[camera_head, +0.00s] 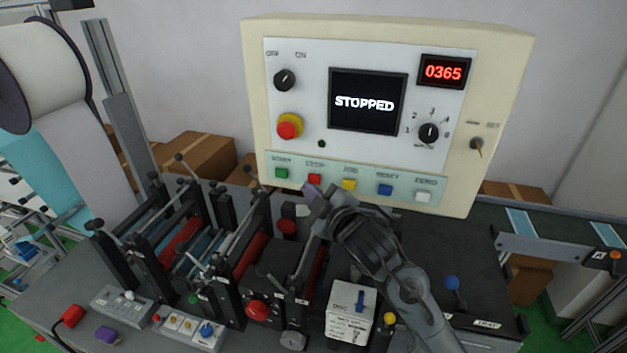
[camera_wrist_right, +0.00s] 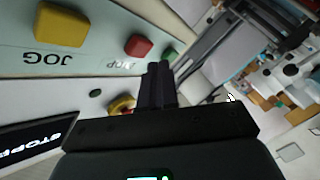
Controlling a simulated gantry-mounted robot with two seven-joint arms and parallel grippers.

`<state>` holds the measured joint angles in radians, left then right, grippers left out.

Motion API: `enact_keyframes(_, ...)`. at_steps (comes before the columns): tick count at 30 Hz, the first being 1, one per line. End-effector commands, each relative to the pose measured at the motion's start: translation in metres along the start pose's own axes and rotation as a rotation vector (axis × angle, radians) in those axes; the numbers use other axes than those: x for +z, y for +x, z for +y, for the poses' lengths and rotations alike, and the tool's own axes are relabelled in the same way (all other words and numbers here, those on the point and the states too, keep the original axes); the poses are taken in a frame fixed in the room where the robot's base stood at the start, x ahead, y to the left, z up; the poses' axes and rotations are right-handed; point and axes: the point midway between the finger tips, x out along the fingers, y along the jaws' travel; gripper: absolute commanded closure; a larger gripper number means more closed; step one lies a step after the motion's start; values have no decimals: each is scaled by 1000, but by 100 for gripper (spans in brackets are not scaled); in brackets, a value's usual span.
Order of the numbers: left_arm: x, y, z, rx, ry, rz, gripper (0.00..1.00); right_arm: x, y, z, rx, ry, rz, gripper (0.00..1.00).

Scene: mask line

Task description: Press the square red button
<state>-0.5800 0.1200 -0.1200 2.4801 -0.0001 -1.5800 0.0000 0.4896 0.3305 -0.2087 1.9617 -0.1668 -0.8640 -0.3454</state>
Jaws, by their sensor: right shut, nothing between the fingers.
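The square red button (camera_head: 314,179), labelled STOP, is in the lower strip of the control panel, between a green and a yellow button. It also shows in the right wrist view (camera_wrist_right: 138,46), upside down, just left of my fingertips. My right gripper (camera_head: 311,192) is shut and empty, with its tips just below the red button in the head view. In the right wrist view the dark closed fingers (camera_wrist_right: 158,72) point up the picture, beside the red button. I cannot tell whether they touch the panel. My left gripper is not in view.
The screen (camera_head: 367,101) reads STOPPED and the counter (camera_head: 443,71) reads 0365. A round red emergency button (camera_head: 289,127) sits above the strip. Machine rollers and posts (camera_head: 228,235) stand below the panel.

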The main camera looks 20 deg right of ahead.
Motion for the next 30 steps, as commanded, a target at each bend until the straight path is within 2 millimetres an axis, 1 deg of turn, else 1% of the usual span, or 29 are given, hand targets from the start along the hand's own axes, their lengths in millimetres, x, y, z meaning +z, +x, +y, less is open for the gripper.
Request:
enact_keyframes(9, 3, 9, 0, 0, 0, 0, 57, -14, -20, -16, 1, 0, 2, 100)
enact_keyframes(15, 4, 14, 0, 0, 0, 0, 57, -21, -30, -23, 0, -1, 1, 100)
enact_keyframes(19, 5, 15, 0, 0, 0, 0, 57, -23, -33, -24, 0, 0, 0, 100)
enact_keyframes(30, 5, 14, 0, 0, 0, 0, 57, -24, -33, -24, -1, 0, 0, 100)
